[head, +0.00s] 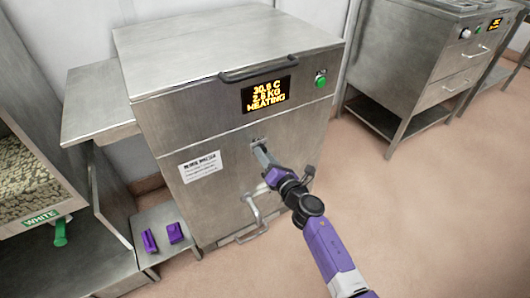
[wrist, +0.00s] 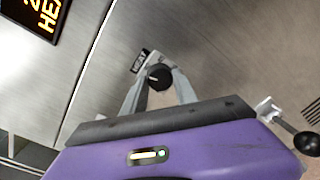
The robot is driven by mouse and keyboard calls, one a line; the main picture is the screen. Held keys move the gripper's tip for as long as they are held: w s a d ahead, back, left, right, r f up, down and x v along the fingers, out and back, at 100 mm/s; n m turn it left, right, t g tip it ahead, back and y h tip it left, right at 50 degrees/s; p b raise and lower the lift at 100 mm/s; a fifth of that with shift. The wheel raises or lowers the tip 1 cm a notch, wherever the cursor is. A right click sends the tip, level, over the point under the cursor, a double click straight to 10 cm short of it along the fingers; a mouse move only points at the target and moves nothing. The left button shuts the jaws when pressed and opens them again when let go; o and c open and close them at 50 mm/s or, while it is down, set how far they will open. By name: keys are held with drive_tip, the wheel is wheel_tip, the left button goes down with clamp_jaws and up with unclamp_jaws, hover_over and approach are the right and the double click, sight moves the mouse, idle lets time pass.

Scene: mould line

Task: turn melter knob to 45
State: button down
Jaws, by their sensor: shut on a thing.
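The melter (head: 210,110) is a steel cabinet in the middle of the head view. Its display (head: 266,94) reads about 30.8 C, 2.8 KG, HEATING. The melter knob (wrist: 159,77) is a round black knob beside a small dark HEAT label (wrist: 140,61) in the wrist view. My gripper (wrist: 160,72) is shut on the knob, with one grey finger on each side of it. In the head view my gripper (head: 259,151) reaches the cabinet front below the display and hides the knob. I cannot read the knob's setting.
A green button (head: 320,81) sits right of the display. A lid handle (head: 258,69) crosses the top edge. A spout with a lever (head: 256,214) juts out below my gripper. Two purple pieces (head: 174,233) lie on a low shelf at left. Open floor (head: 430,220) lies to the right.

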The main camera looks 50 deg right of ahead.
drive_tip(key=shift+s+d+m+y+p, duration=0.1)
drive_tip(key=shift+m+y+p, duration=0.1)
drive_tip(key=shift+m+p, duration=2.55)
drive_tip(key=shift+d+m+y+p, duration=0.15)
drive_tip(key=shift+m+p, duration=1)
drive_tip(key=shift+m, duration=3.1)
drive_tip(key=shift+a+f, duration=0.1)
drive_tip(key=c, duration=1)
unclamp_jaws()
drive_tip(key=shift+o, duration=0.2)
